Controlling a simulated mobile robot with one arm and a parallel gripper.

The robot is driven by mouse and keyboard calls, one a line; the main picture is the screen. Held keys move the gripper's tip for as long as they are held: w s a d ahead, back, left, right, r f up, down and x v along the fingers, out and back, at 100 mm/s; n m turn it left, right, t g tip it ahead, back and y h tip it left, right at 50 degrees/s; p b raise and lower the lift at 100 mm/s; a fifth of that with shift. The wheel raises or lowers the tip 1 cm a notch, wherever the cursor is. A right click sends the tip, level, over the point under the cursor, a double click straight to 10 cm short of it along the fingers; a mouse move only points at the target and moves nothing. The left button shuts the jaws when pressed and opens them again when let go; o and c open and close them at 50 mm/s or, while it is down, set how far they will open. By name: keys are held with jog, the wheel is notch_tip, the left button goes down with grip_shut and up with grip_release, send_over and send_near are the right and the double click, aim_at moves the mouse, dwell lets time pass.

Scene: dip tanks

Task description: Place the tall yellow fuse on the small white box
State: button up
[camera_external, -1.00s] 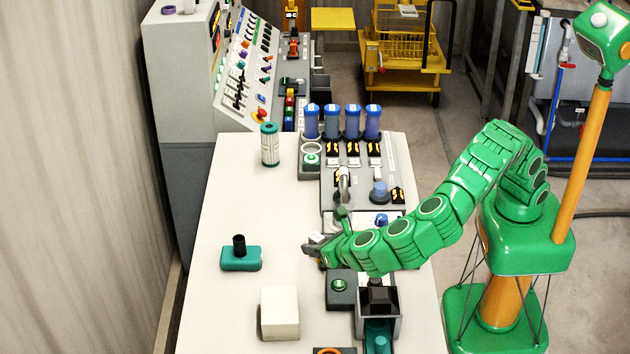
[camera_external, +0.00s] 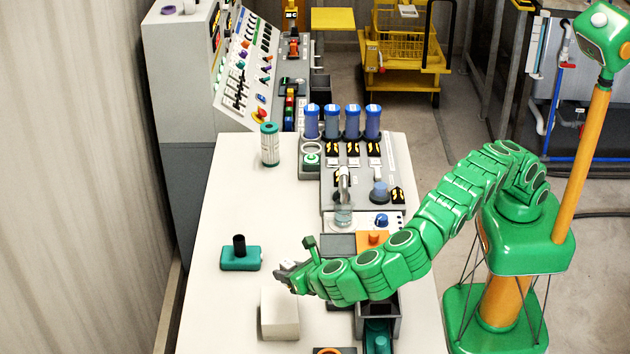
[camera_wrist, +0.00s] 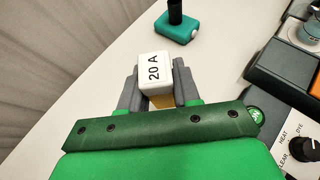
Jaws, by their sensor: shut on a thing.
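My gripper (camera_external: 286,274) is over the back edge of the small white box (camera_external: 280,314), which stands on the bench in the external view. In the wrist view, my gripper (camera_wrist: 160,92) is shut on the fuse (camera_wrist: 155,72). The fuse shows a white end marked "20 A" and a strip of yellow below it between the grey jaws. The white box cannot be made out in the wrist view. I cannot tell whether the fuse touches the box.
A teal block with a black post (camera_external: 240,257) stands left of my gripper, behind the box. A green and white cylinder (camera_external: 270,145) stands farther back. Equipment with a clear beaker (camera_external: 343,214) and an orange block (camera_external: 373,240) lines the right.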

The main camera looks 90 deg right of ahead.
jog(key=shift+w+a+f, duration=0.3)
jog(key=shift+w+f, duration=0.25)
jog(key=shift+f, duration=0.15)
jog(key=shift+w+a+f, duration=0.3)
jog(key=shift+w+f, duration=0.2)
jog(key=shift+f, duration=0.2)
jog(key=shift+w+a+f, duration=0.1)
jog(key=shift+w+f, duration=0.1)
jog(key=shift+f, duration=0.1)
jog(key=shift+f, duration=1.45)
jog(key=shift+f, duration=0.2)
jog(key=o, duration=1.1)
jog(key=shift+c, duration=0.2)
jog(key=shift+r, duration=0.1)
jog(key=shift+s+a+r, duration=0.1)
jog(key=shift+r, duration=0.1)
jog(key=v, duration=1.1)
jog(key=shift+s+a, duration=0.2)
jog(key=shift+s, duration=0.05)
